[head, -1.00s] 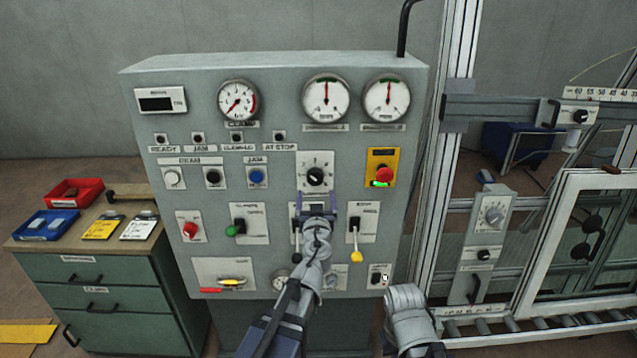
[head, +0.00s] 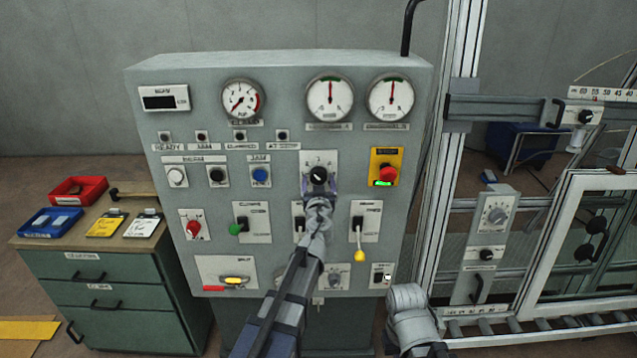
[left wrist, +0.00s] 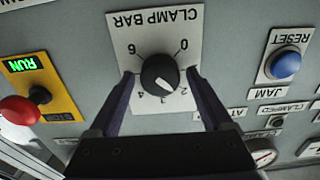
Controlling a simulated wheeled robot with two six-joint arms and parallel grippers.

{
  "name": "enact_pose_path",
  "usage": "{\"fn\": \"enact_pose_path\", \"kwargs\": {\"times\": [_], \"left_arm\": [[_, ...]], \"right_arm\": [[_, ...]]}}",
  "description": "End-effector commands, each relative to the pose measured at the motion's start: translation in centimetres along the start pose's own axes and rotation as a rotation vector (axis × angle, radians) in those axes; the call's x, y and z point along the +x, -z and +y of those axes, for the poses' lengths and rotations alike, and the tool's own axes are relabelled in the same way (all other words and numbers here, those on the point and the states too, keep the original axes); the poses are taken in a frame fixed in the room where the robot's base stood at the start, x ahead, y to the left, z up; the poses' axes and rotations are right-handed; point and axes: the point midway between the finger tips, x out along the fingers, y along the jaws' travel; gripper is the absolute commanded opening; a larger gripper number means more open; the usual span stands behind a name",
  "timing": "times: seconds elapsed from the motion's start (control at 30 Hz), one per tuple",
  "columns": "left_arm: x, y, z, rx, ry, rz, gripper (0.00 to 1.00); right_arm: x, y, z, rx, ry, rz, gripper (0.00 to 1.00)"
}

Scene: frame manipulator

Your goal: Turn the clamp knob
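The black clamp knob (head: 319,176) sits on a white plate on the grey control panel (head: 290,75). In the left wrist view the knob (left wrist: 160,75) shows upside down, on the plate labelled CLAMP BAR (left wrist: 185,20) with a scale from 0 to 6. A small white mark on the knob lies on the side of the 2. My left gripper (head: 319,190) is at the knob, its two fingers (left wrist: 162,88) apart on either side of it. Gaps show between knob and fingers. My right gripper is not in view; only part of the right arm shows.
A red emergency button (head: 389,174) on a yellow plate is right of the knob, with a lit RUN display. A blue RESET button (left wrist: 286,64) is on the other side. A yellow-tipped lever (head: 359,254) hangs lower right. Gauges (head: 330,98) are above.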

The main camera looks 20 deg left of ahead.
Motion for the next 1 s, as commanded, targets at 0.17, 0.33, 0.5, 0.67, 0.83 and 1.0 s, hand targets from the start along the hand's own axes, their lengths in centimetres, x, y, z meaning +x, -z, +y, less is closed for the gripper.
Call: {"fn": "enact_pose_path", "kwargs": {"times": [0.17, 0.33, 0.5, 0.67, 0.83, 1.0], "left_arm": [[-0.01, 0.00, 0.01, 0.000, 0.000, 0.000, 0.62], [-0.01, 0.00, 0.00, 0.000, 0.000, 0.000, 0.42], [-0.01, 0.00, 0.00, 0.000, 0.000, 0.000, 0.23], [-0.01, 0.00, 0.01, 0.000, 0.000, 0.000, 0.07], [-0.02, 0.00, 0.00, 0.011, 0.000, 0.000, 0.06], [-0.02, 0.00, -0.02, 0.067, 0.000, 0.000, 0.06]], "right_arm": [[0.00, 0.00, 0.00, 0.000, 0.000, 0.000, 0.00], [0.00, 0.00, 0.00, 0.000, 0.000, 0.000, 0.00], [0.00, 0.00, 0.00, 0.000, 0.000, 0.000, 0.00], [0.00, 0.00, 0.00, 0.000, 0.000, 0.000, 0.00], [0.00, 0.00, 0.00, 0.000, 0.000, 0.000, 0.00], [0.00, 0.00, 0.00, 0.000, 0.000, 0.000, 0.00]]}}
